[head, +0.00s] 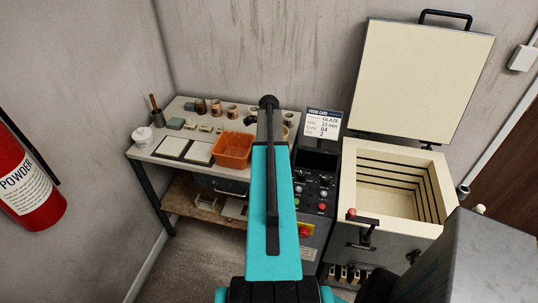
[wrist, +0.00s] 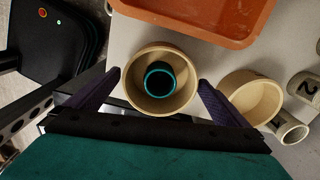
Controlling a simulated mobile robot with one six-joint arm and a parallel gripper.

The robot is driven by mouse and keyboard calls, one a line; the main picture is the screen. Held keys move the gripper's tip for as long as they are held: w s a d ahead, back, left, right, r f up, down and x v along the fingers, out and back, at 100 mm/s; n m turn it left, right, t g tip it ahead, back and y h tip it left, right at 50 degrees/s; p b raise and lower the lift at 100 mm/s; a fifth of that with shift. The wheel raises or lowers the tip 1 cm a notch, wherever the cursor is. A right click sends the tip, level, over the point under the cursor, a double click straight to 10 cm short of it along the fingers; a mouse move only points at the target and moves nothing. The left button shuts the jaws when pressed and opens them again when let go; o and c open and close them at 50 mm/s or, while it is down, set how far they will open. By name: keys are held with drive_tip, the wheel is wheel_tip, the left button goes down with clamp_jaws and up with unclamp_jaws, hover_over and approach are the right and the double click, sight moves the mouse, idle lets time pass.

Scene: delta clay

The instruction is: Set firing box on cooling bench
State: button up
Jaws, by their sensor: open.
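A round cream pot with a thick rim, which I take as the firing box (wrist: 133,82), sits between the fingers of my gripper (wrist: 159,79) in the wrist view. A small dark cup with a teal rim (wrist: 159,66) stands inside it. The fingers are open, one on each side of the box, with no clear grip on it. The box is over or on the edge of the cooling bench (wrist: 130,32); I cannot tell if its base rests there. In the head view the bench (head: 168,133) is at left, and my arm hides the gripper and box.
An orange tray (wrist: 200,20) lies just beyond the box. A second cream bowl (wrist: 236,102) and small cups (wrist: 290,130) are close on the right. In the head view, an open kiln (head: 392,190) and control panel (head: 315,190) stand right of the bench.

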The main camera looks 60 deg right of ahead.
wheel_tip(320, 180, up, 12)
drive_tip(key=b, duration=0.4)
idle(0.7)
idle(0.7)
